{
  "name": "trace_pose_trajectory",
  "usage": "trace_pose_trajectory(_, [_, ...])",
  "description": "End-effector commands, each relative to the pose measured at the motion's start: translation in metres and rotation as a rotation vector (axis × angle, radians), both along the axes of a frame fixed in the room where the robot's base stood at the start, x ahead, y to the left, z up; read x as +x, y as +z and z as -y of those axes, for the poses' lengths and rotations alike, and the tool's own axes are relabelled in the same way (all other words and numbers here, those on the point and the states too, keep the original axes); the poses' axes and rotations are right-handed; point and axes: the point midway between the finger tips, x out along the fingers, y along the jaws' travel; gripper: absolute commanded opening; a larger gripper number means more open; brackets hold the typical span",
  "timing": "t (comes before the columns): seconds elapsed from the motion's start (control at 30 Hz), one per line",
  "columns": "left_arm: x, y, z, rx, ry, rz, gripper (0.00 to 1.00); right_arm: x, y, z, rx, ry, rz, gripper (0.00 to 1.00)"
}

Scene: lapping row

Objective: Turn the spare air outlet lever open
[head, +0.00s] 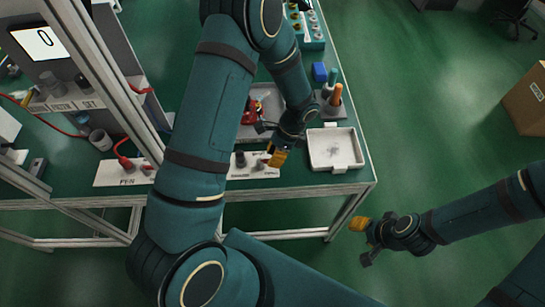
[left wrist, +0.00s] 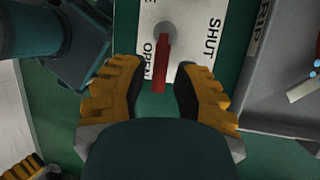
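A white plate (head: 240,172) lies at the table's front edge in the head view. In the left wrist view the plate (left wrist: 180,12) carries the words OPEN and SHUT. Its lever has a grey round hub and a red handle (left wrist: 160,76), which lies beside the word OPEN. My right gripper (head: 362,241) is open and empty, off the table at the right.
Another white plate (head: 108,174) with a red lever is at the left. A white tray (head: 357,162) stands right of my left gripper. A grey tray (head: 277,103) holding a red object is behind it.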

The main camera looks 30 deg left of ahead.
Motion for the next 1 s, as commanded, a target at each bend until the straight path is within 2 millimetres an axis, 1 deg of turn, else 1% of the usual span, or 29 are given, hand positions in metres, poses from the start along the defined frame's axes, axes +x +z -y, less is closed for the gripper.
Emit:
trace_pose_trajectory(0.3, [0.023, 0.057, 0.015, -0.001, 0.0, 0.004, 0.28, 0.0, 0.0, 0.0, 0.0, 0.0, 0.0, 0.47])
trace_pose_trajectory(0.5, [0.034, 0.086, 0.023, -0.001, 0.0, 0.003, 0.28, 0.0, 0.0, 0.0, 0.0, 0.0, 0.0, 0.47])
trace_pose_trajectory(0.7, [0.038, 0.098, 0.026, -0.001, -0.001, -0.001, 0.28, 0.0, 0.0, 0.0, 0.0, 0.0, 0.0, 0.47])
trace_pose_trajectory(1.0, [0.038, 0.099, 0.026, -0.001, -0.001, -0.001, 0.28, 0.0, 0.0, 0.0, 0.0, 0.0, 0.0, 0.47])
